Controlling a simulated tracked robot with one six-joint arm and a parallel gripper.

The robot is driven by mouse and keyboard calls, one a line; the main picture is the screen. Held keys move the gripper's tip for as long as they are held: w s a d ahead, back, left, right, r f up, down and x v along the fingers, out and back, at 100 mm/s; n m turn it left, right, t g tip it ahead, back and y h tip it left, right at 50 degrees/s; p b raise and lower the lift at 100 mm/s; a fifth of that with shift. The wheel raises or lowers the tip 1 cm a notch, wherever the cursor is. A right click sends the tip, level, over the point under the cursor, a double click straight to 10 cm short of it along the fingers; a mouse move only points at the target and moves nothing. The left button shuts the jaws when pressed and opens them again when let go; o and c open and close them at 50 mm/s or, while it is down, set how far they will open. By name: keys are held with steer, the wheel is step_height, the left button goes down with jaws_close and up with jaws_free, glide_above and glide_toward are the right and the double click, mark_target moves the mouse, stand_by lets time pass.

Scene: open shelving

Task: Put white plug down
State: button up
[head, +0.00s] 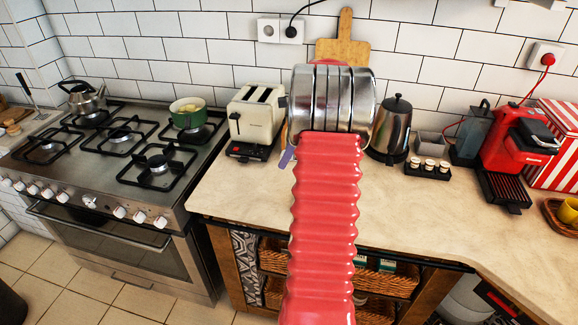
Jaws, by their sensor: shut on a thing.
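My red ribbed arm with its banded silver joint rises through the middle of the head view. My gripper is hidden behind this arm, so its jaws and anything in them do not show. I cannot make out a white plug. A small purple piece (286,158) sticks out left of the arm above the counter; I cannot tell what it is. The beige countertop (240,195) spreads out on both sides of the arm.
A cream toaster (256,118) stands left of the arm, beside the stove (110,165) with a green pot (188,112). A steel kettle (390,130), a small black rack (428,170) and a red coffee machine (510,145) stand to the right. The front counter is clear.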

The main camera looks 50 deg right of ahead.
steer(key=shift+f, duration=2.5)
steer(key=shift+f, duration=0.4)
steer(key=o, duration=1.1)
steer(key=shift+o, duration=0.2)
steer(key=shift+r, duration=0.1)
steer(key=shift+s+d+r, duration=0.1)
steer(key=shift+r, duration=0.55)
steer(key=v, duration=1.1)
steer(key=shift+s, duration=0.2)
